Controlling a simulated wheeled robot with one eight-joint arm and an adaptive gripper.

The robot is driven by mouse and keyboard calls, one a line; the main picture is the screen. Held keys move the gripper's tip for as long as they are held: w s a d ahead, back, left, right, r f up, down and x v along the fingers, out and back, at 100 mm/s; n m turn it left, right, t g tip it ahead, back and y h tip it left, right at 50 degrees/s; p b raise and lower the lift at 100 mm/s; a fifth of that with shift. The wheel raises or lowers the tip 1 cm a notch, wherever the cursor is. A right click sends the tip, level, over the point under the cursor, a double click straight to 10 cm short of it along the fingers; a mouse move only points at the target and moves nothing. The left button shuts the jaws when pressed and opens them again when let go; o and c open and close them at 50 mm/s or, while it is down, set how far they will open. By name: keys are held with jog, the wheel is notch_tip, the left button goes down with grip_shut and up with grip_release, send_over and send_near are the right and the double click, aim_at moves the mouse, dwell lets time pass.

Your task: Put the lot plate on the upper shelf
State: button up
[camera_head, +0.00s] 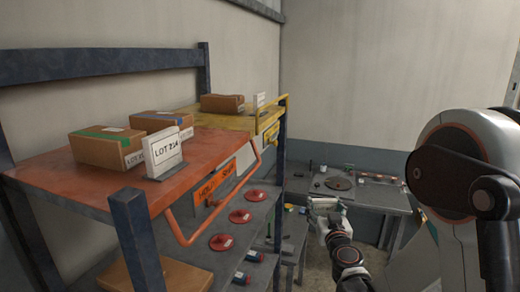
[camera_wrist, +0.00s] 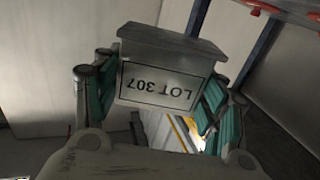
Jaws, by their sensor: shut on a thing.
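The lot plate (camera_wrist: 165,78), a grey plate with a footed edge, reads LOT 307 upside down in the wrist view. My gripper (camera_wrist: 158,95) is shut on it, with a green-padded finger at each side. In the head view my gripper (camera_head: 326,206) is out to the right of the rack, lower than the upper shelf; the plate is too small to make out clearly there. The upper shelf has an orange deck (camera_head: 75,178) near me and a yellow deck (camera_head: 225,121) farther off. A LOT 214 plate (camera_head: 166,152) stands at the orange deck's edge.
Boxes (camera_head: 105,148) stand on the orange deck, and another box (camera_head: 222,103) on the yellow one, near a small white plate (camera_head: 260,100). An orange rail (camera_head: 180,238) hangs off the front. Red discs (camera_head: 222,241) lie on the lower shelf. A workbench (camera_head: 352,190) stands behind.

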jog(key=shift+s+r, duration=0.1)
jog(key=shift+s, duration=0.1)
notch_tip(320, 180, down, 33)
jog(key=b, duration=3.2)
jog(key=shift+r+b, duration=0.15)
jog(key=shift+b, duration=0.2)
jog(key=shift+w+r, duration=0.1)
